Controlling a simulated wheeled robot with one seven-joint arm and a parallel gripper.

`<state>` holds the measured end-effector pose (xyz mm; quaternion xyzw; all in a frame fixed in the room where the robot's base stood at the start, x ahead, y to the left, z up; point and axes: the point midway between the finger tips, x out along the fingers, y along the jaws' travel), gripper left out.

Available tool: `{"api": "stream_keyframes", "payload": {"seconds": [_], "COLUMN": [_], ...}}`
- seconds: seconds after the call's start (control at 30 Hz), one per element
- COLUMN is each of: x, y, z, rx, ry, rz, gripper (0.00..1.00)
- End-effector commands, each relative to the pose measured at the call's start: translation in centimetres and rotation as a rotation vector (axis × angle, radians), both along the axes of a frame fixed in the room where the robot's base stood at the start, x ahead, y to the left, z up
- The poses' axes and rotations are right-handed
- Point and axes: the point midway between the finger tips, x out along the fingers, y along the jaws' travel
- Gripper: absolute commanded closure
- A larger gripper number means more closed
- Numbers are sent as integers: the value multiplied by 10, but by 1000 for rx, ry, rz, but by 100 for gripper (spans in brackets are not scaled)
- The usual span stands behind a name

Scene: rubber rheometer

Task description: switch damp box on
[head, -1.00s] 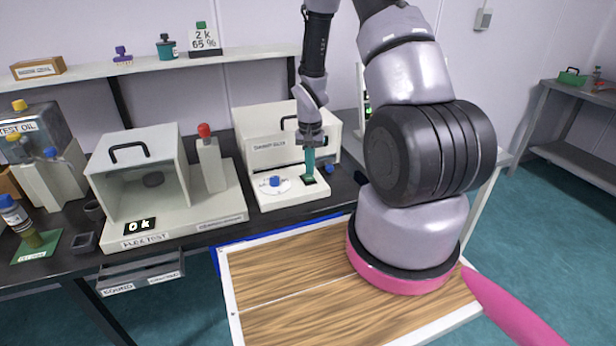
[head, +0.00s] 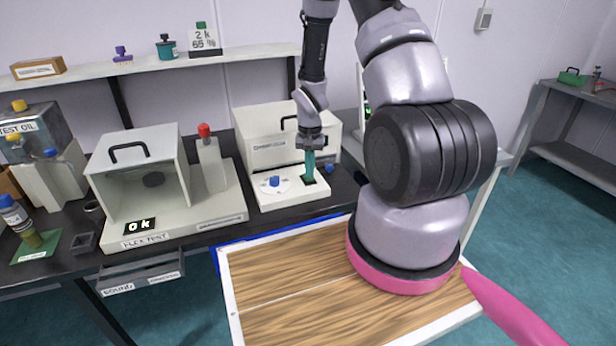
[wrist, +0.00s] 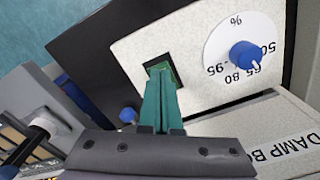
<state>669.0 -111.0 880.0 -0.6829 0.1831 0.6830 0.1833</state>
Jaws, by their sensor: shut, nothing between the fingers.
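The damp box (head: 258,146) is a cream cabinet with a low front panel on the black bench. In the wrist view its label (wrist: 285,150) reads "DAMP BO". A blue knob (head: 274,181) sits on a white percent dial, and the knob also shows in the wrist view (wrist: 246,56). A small dark switch recess with a green part (wrist: 160,68) lies in the panel beside the dial. My gripper (head: 309,177) points down with its teal fingers shut and empty. The fingertips (wrist: 161,74) are at the switch and partly hide it; I cannot tell whether they press it.
A flex test machine (head: 175,210) with a clear-fronted chamber and a red-topped post stands to the left. A blue knob (wrist: 127,115) is close beside the panel. A wooden board (head: 290,278) with a white frame lies in front of the bench. A shelf (head: 150,64) runs above.

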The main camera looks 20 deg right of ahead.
Motion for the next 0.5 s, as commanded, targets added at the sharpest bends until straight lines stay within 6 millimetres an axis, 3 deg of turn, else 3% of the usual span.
{"api": "stream_keyframes", "payload": {"seconds": [0.5], "x": [0], "y": [0], "z": [-4], "rx": [-1], "ry": [-1], "rz": [0], "gripper": [100]}}
